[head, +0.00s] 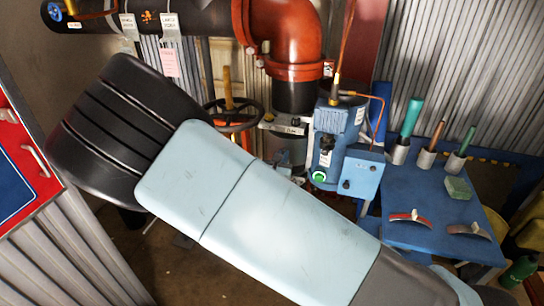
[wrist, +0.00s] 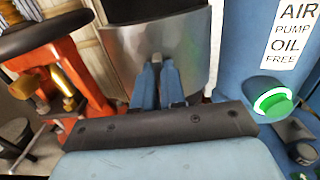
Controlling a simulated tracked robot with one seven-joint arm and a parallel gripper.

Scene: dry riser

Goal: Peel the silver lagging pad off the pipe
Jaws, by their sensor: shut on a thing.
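The silver lagging pad (wrist: 198,48) is a curved, shiny sheet around the front of the dark pipe (wrist: 150,9) in the wrist view. My gripper (wrist: 158,66) has its two blue fingers close together at the pad's lower middle, shut on a small grey part of it between the tips. The pad still lies against the pipe as far as I can see. In the head view my arm covers the gripper, and only part of the silver-grey pad (head: 291,150) shows behind it, below the red pipe elbow.
The blue air pump (wrist: 240,50) with its lit green button (wrist: 273,102) stands close on the right. A red valve body (wrist: 65,75) with a dark handwheel is close on the left. A blue bench (head: 440,240) with tools stands at the right.

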